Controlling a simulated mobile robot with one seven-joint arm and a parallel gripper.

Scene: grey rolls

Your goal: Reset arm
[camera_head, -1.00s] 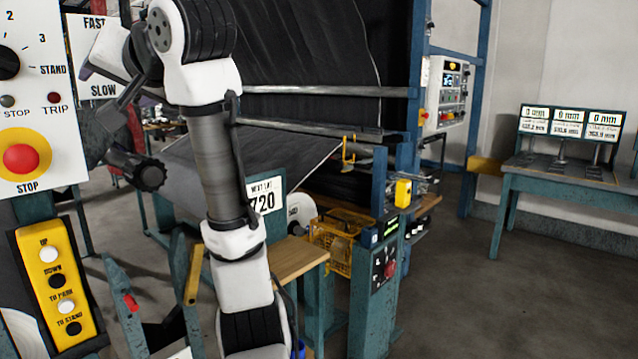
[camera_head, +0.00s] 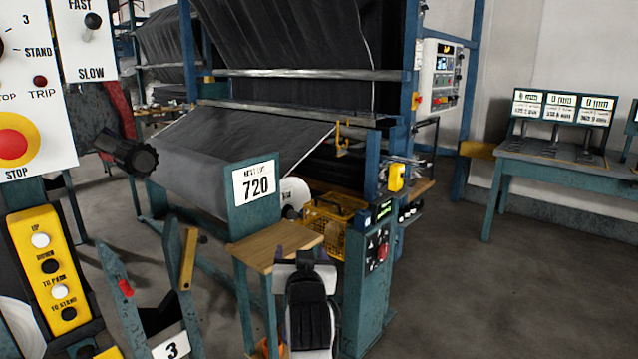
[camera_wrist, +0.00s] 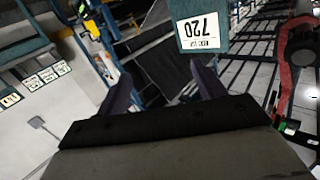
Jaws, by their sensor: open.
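My gripper (camera_wrist: 163,88) shows in the wrist view with its two dark purple fingers apart and nothing between them. In the head view my arm is drawn in low at the bottom centre, a white and black link in front of the small wooden table. I cannot make out the fingers clearly there. The wrist view is upside down and shows the sign reading 720 (camera_wrist: 202,32) beyond the fingers; the same sign is in the head view (camera_head: 255,183).
A control panel with a red stop button (camera_head: 14,144) and a yellow button box (camera_head: 49,268) stand close at the left. The small wooden table (camera_head: 270,247), a yellow basket (camera_head: 325,225) and a teal post (camera_head: 368,285) are near my arm. Open floor lies at the right.

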